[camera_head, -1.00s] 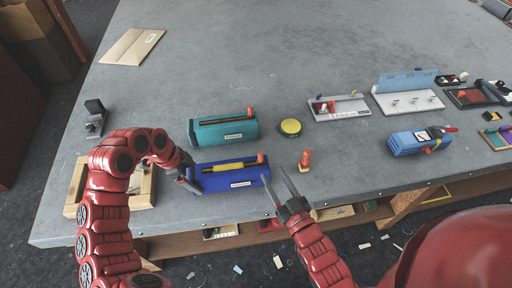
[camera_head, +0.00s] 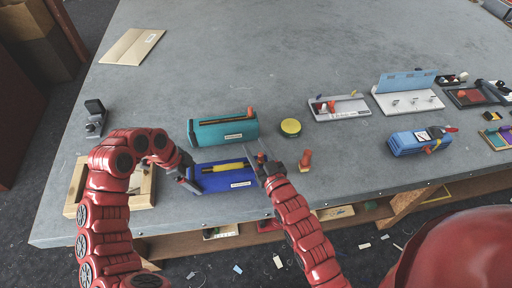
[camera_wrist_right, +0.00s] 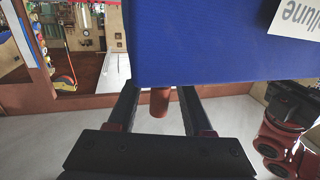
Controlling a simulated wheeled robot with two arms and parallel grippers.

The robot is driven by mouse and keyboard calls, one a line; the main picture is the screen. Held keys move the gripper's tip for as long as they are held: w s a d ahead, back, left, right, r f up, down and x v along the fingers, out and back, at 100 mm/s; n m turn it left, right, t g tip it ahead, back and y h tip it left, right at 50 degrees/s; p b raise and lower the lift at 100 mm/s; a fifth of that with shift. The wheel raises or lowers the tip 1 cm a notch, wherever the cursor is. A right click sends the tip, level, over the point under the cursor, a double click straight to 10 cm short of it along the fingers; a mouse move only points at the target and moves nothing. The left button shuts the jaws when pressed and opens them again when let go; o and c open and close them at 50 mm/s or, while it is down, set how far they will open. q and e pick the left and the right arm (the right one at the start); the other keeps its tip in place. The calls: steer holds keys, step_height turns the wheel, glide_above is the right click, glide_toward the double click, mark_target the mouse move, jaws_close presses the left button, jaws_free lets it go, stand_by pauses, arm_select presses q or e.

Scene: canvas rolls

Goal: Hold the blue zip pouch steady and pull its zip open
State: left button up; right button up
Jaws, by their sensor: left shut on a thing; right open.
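The blue zip pouch (camera_head: 222,184) lies on the grey table near its front edge, with a yellow strip along its top and a white label on its front. My left gripper (camera_head: 188,178) is shut on the pouch's left end. My right gripper (camera_head: 262,160) is open at the pouch's right end. In the right wrist view, the pouch (camera_wrist_right: 220,40) fills the top, and an orange-red zip tab (camera_wrist_right: 159,103) shows between the two open fingers (camera_wrist_right: 158,92). I cannot tell if the fingers touch it. The tab is hidden in the head view.
A teal pouch (camera_head: 222,133) lies just behind the blue one. A yellow round tin (camera_head: 290,127) and an orange-handled stamp (camera_head: 305,160) stand to the right. A wooden frame (camera_head: 145,190) lies at the left. The table's middle back is clear.

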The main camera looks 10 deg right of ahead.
jaws_close()
stand_by(1.4)
